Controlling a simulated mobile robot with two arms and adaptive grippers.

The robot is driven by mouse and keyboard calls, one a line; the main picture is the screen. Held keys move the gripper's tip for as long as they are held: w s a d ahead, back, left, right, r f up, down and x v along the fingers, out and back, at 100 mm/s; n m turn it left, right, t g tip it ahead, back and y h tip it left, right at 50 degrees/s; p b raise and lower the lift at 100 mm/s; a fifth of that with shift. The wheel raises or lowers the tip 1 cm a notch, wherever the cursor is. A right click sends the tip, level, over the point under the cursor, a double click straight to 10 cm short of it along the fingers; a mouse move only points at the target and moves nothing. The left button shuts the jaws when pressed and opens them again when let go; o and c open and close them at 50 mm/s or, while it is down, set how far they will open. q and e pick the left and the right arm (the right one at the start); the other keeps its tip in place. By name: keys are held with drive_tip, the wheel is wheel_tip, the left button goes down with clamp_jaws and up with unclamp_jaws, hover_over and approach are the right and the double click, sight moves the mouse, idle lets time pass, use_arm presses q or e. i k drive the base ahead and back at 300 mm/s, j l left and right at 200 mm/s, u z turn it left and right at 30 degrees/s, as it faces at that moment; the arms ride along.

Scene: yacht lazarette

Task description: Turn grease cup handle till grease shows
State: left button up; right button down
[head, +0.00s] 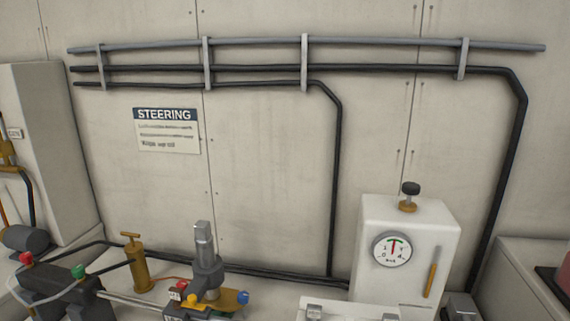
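A brass grease cup (139,272) with a T-shaped handle (130,236) on top stands upright at the lower left of the head view. A thin orange-brown line runs from near its base to the right, toward a grey upright post (205,250) with a collar. Whether any grease shows is too small to tell. Neither of my grippers is in view, and nothing is seen touching the handle.
A dark cylinder block (60,288) with red and green caps and hoses lies left of the cup. Red, yellow and blue fittings surround the post's base. A white tank (440,245) with a gauge (391,250) stands right. Pipes and a STEERING sign (167,130) are on the wall.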

sight(131, 235)
drive_tip(key=z, duration=0.75)
drive_tip(key=u, duration=1.75)
drive_tip(key=z, duration=0.55)
drive_tip(key=i+j+z, duration=0.1)
drive_tip(key=j+z, duration=0.95)
